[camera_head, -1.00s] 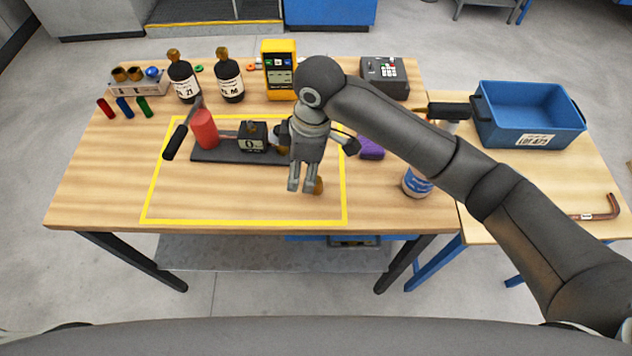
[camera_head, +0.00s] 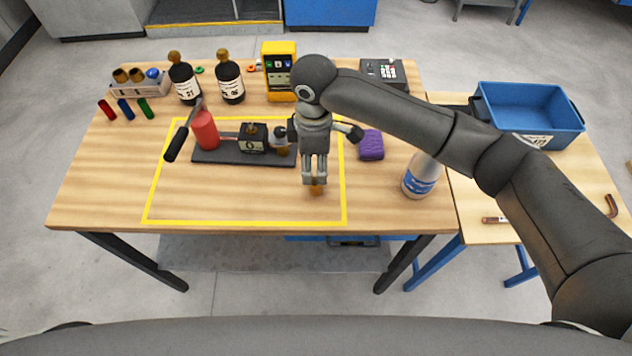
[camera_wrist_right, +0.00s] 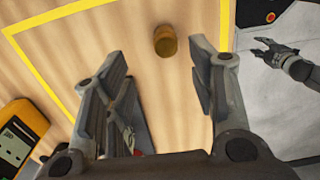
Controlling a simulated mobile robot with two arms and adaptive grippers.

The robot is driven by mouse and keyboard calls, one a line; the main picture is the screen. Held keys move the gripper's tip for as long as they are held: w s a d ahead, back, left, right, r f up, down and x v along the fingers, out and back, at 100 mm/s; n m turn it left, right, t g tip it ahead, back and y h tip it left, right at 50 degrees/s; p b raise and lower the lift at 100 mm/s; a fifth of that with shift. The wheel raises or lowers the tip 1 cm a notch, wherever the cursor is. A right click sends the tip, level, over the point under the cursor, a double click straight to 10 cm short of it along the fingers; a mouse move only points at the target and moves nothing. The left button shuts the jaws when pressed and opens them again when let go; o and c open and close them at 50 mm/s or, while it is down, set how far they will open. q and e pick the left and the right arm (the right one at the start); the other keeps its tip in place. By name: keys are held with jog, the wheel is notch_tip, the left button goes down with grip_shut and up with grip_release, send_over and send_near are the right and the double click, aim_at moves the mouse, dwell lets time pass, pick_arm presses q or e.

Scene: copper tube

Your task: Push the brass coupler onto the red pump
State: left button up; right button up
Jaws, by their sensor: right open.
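The red pump (camera_head: 205,130) stands at the left end of a dark base plate, with a black handle (camera_head: 176,144) beside it and a gauge block (camera_head: 253,139) to its right. The brass coupler (camera_head: 316,190) is on the table inside the yellow outline, below my right gripper (camera_head: 314,181). In the right wrist view the brass coupler (camera_wrist_right: 165,41) lies clear beyond the gap between the fingers. My right gripper (camera_wrist_right: 160,90) is open and empty.
Two dark bottles (camera_head: 230,82), a yellow meter (camera_head: 280,75) and a rack (camera_head: 140,85) stand at the back. A purple sponge (camera_head: 371,146) and a white-blue bottle (camera_head: 421,176) are to the right. A blue bin (camera_head: 530,105) sits on the side table. The outline's front is clear.

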aim_at(316, 186)
jog(key=shift+f, duration=0.65)
jog(key=shift+s+f, duration=0.1)
jog(key=shift+f, duration=0.05)
jog(key=f, duration=0.1)
jog(key=f+p, duration=0.2)
jog(key=shift+s+d+f, duration=0.2)
jog(key=shift+s+f, duration=0.1)
jog(key=shift+s, duration=0.05)
jog(key=shift+f, duration=0.65)
jog(key=shift+c, duration=0.3)
grip_shut()
